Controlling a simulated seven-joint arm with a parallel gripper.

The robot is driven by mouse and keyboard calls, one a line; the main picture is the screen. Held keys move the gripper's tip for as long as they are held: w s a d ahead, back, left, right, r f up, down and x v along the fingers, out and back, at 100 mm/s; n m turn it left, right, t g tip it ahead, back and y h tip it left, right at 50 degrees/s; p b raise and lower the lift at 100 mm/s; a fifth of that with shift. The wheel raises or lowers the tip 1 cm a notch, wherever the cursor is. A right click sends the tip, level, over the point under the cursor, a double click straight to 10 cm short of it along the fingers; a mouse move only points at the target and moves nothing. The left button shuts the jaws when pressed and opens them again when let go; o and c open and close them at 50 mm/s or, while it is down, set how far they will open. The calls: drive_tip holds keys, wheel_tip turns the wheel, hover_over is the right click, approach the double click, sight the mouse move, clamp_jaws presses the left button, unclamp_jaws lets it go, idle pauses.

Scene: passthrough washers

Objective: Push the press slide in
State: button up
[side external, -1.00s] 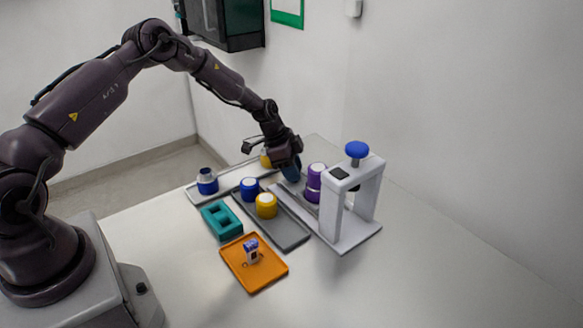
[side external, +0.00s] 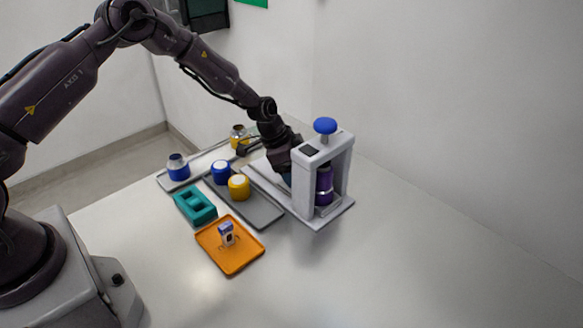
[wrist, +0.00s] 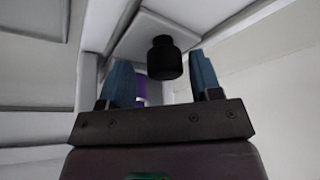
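The press (side external: 340,170) is a white frame with a blue knob (side external: 325,125) on top, at the right of the side external view. A purple cylinder (side external: 324,185) with a pale band stands between its posts; I cannot see the slide itself clearly. My gripper (side external: 285,178) is low behind the press's near post, which partly hides it. In the wrist view my two blue fingers (wrist: 162,82) are apart, and the black ram (wrist: 164,58) hangs beyond them. A bit of purple (wrist: 141,90) shows beside the left finger. Contact is hidden.
A grey tray (side external: 262,218) holds a blue-and-white jar and a yellow one. A teal block (side external: 195,206) and an orange tray (side external: 228,264) with a small box lie in front. A pale tray (side external: 205,163) with two jars is behind. The right of the table is clear.

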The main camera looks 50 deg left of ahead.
drive_tip(key=shift+s+a+r, duration=0.1)
drive_tip(key=shift+a+r, duration=0.15)
drive_tip(key=shift+r, duration=0.2)
drive_tip(key=v, duration=1.2)
drive_tip(key=shift+d, duration=0.15)
